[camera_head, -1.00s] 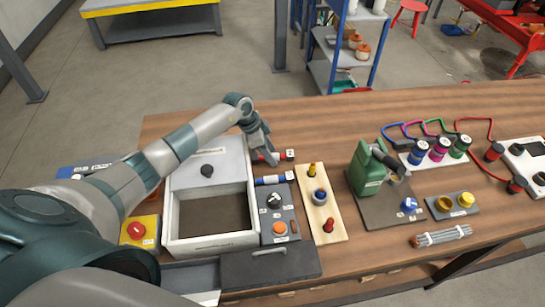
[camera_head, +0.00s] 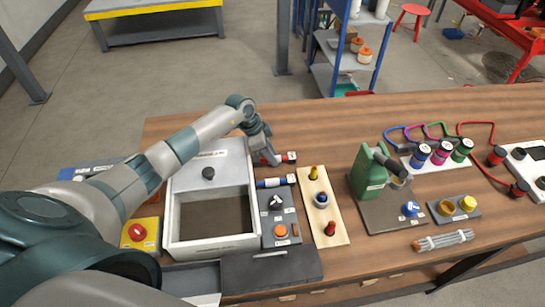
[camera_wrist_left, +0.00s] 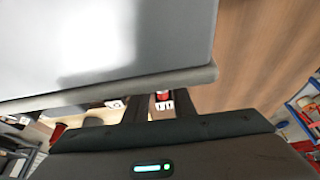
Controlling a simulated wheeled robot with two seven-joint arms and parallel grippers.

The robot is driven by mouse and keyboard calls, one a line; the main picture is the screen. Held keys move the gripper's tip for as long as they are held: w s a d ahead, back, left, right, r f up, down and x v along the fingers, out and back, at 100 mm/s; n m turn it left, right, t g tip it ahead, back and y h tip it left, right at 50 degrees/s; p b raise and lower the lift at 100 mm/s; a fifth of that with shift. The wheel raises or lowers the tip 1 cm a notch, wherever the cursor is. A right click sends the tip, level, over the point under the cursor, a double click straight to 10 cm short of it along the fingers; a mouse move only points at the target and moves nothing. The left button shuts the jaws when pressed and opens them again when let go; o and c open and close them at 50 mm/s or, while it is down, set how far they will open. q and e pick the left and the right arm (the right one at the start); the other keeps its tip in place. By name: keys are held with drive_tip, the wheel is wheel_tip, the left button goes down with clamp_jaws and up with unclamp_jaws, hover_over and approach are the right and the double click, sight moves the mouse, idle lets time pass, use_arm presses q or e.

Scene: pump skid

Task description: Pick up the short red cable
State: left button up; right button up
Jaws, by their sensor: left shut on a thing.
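The short red cable (camera_head: 289,158) shows as a small red piece with a white-labelled end, just right of the white box's lid on the wooden table. My left gripper (camera_head: 271,158) is shut on its left end and hides that part. In the left wrist view the cable's red body (camera_wrist_left: 163,96) shows between the two dark fingers (camera_wrist_left: 161,108). I cannot tell whether the cable touches the table. My right gripper is not in view.
A blue cable piece (camera_head: 275,182) lies just in front. The white box (camera_head: 178,225) stands left, a switch panel (camera_head: 268,218) and a wooden strip (camera_head: 331,228) in front. A green pump (camera_head: 367,172) stands right. The table behind the cable is clear.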

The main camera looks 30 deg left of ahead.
sight(278, 156)
use_arm(q)
drive_tip(key=shift+r+b, duration=0.35)
drive_tip(key=shift+r, duration=0.3)
wheel_tip(278, 156, up, 3)
drive_tip(key=shift+f+b, duration=0.2)
drive_tip(key=shift+b, duration=0.45)
drive_tip(key=d+r+b, duration=0.3)
drive_tip(key=d+r, duration=0.4)
drive_tip(key=d, duration=0.4)
drive_tip(key=shift+d+r+b, duration=0.2)
drive_tip(key=shift+d+b, duration=0.15)
drive_tip(key=shift+w, duration=0.1)
